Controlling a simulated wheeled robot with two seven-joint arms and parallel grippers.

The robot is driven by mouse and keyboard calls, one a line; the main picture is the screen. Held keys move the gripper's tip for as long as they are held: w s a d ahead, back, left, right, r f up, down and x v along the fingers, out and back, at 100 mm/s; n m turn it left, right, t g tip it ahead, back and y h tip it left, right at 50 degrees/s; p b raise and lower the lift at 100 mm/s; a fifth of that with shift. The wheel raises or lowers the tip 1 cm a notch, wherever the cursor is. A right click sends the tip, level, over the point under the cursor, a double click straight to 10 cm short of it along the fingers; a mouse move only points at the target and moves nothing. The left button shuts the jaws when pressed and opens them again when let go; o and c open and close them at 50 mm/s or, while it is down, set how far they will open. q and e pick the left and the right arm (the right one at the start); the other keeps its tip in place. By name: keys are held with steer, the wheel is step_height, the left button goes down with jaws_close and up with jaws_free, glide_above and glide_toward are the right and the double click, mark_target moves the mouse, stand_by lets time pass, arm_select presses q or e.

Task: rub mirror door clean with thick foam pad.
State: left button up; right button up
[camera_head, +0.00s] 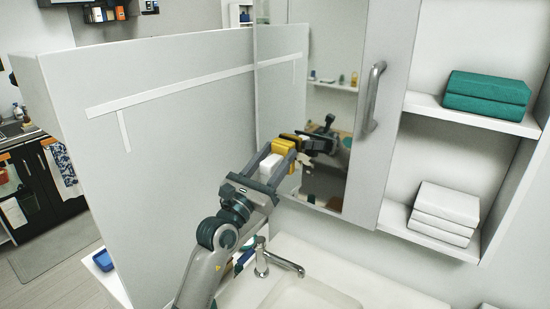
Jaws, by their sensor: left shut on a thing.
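The mirror door (333,95) is the tall mirrored panel of the white wall cabinet, upright in the middle of the head view. My left gripper (276,156) is in front of its lower left part, shut on the thick foam pad (283,147). The yellow pad points toward the glass at the mirror's left side. A dark reflection of the gripper shows in the mirror just right of the pad. I cannot tell whether the pad touches the glass. My right gripper is not in view.
A metal handle (373,96) stands out right of the mirror. Open shelves hold green towels (487,93) and white towels (446,213). A faucet (270,260) and basin (312,296) are below. A white partition (185,150) stands on the left.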

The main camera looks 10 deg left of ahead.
arm_select(q)
steer(key=shift+w+d, duration=0.15)
steer(key=shift+w, duration=0.1)
steer(key=shift+s+d+p, duration=0.4)
steer(key=shift+d+p, duration=0.1)
steer(key=shift+d, duration=0.35)
steer(key=shift+s+d+p, duration=0.4)
steer(key=shift+d+p, duration=0.05)
steer(key=shift+d, duration=0.4)
steer(key=shift+d, duration=0.1)
steer(key=shift+s+d+p, duration=0.25)
steer(key=shift+d+p, duration=0.2)
steer(key=shift+d, duration=0.35)
steer(key=shift+s+d+p, duration=0.3)
steer(key=shift+s+d, duration=0.05)
steer(key=shift+d, duration=0.55)
